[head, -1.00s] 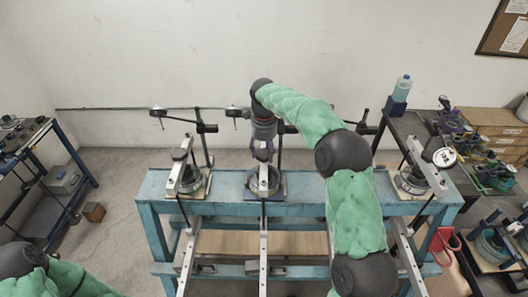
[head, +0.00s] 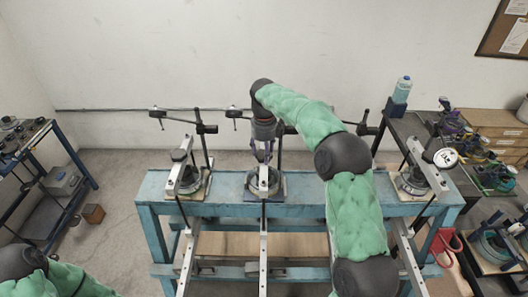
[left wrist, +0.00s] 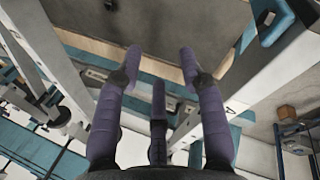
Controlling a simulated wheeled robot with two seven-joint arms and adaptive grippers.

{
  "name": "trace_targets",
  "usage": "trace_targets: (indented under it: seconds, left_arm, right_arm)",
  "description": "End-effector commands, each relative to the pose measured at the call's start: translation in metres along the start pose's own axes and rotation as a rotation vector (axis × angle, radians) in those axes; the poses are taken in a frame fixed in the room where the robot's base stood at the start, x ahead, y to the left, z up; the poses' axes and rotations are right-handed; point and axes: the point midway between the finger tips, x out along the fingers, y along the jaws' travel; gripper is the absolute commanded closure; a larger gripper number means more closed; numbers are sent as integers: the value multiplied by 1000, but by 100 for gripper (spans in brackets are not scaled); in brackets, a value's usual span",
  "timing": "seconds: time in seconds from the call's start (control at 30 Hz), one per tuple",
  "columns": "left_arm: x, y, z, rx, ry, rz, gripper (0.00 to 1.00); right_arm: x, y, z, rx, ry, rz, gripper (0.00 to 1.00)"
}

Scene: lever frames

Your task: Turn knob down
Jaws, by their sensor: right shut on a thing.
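My right gripper (head: 263,158), with purple fingers, reaches down from behind onto the top of that bar. It is shut on the knob there, which its fingers largely hide. My left gripper (left wrist: 158,62) shows in the left wrist view, with its three purple fingers spread and nothing between them. In the head view only part of my left arm shows, at the lower left.
Similar lever frames stand at the left (head: 185,180) and right (head: 420,172) of the blue bench (head: 303,212). A dark side table (head: 408,128) with a bottle (head: 402,88) is at the right. Another equipment table (head: 25,140) stands at the far left.

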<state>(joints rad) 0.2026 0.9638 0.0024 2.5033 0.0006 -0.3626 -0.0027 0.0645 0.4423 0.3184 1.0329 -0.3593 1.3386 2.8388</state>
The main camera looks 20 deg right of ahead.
Motion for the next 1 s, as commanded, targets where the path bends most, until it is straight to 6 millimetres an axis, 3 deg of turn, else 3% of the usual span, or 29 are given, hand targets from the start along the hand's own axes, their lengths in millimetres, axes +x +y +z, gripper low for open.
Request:
trace_targets:
  seconds: [0.23, 0.27, 0.33, 0.77, 1.0]
  left_arm:
    - [0, 0, 0, 0, 0, 0, 60]
    - [0, 0, 0, 0, 0, 0, 60]
    - [0, 0, 0, 0, 0, 0, 60]
    - [0, 0, 0, 0, 0, 0, 60]
    - [0, 0, 0, 0, 0, 0, 60]
  right_arm:
    - [4, 2, -1, 0, 8, 4, 77]
    - [4, 1, -1, 0, 8, 4, 42]
    - [4, 1, -1, 0, 8, 4, 22]
    - [-3, 0, 0, 0, 1, 0, 21]
    - [-39, 0, 1, 0, -1, -1, 21]
